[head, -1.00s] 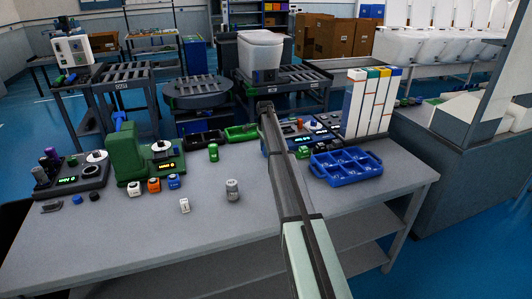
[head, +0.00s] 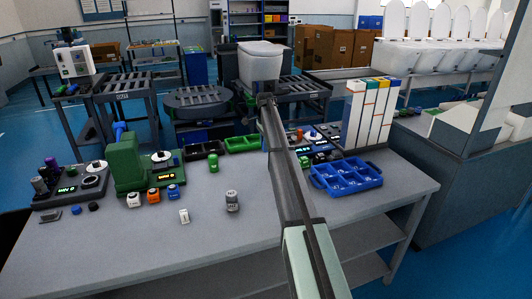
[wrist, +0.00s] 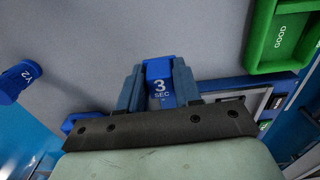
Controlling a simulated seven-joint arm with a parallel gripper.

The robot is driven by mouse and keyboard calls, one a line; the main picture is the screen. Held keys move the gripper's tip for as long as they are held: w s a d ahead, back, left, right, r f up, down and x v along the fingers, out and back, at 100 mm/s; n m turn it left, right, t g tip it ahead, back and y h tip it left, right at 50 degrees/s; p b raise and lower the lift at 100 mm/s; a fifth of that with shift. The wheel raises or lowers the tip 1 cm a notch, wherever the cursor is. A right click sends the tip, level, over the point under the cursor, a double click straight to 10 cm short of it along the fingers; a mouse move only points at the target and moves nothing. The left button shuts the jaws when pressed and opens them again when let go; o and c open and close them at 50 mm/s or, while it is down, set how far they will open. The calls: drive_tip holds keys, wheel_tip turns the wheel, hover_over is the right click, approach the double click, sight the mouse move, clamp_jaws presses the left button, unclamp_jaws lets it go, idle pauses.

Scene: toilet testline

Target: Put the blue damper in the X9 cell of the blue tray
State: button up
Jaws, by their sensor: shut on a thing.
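My gripper (wrist: 158,88) is shut on the blue damper (wrist: 160,72), a blue block marked "3 SEC", held between its two fingers in the wrist view. In the head view my gripper (head: 266,99) is up over the back of the bench, and the arm hides the damper. The blue tray (head: 376,181), with several cells, sits on the bench to the right of my arm. Its cell labels are too small to read, so I cannot tell which is X9.
A green tray marked "GOOD" (wrist: 278,66) is at the wrist view's upper right. A blue part marked "Y2" (wrist: 20,80) is at its left. White upright bins (head: 366,115) stand behind the blue tray. A green machine (head: 124,165) stands left. The bench's front is mostly clear.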

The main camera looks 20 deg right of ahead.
drive_tip(key=shift+d+r, duration=0.2)
drive_tip(key=shift+r, duration=0.25)
drive_tip(key=s+d, duration=0.2)
drive_tip(key=d, duration=0.3)
drive_tip(key=s+d+r+m, duration=0.1)
drive_tip(key=s+d, duration=0.1)
drive_tip(key=d, duration=0.3)
drive_tip(key=s+d+m, duration=0.1)
drive_tip(key=s+d, duration=0.2)
drive_tip(key=d, duration=0.2)
drive_tip(key=shift+s+d+r, duration=0.1)
drive_tip(key=shift+d+r, duration=0.1)
drive_tip(key=shift+d, duration=0.1)
drive_tip(key=s+d+n, duration=0.1)
drive_tip(key=s+d, duration=0.4)
drive_tip(key=s, duration=0.5)
drive_tip(key=shift+d+n, duration=0.4)
drive_tip(key=shift+f, duration=4.95)
drive_tip(key=shift+f, duration=0.1)
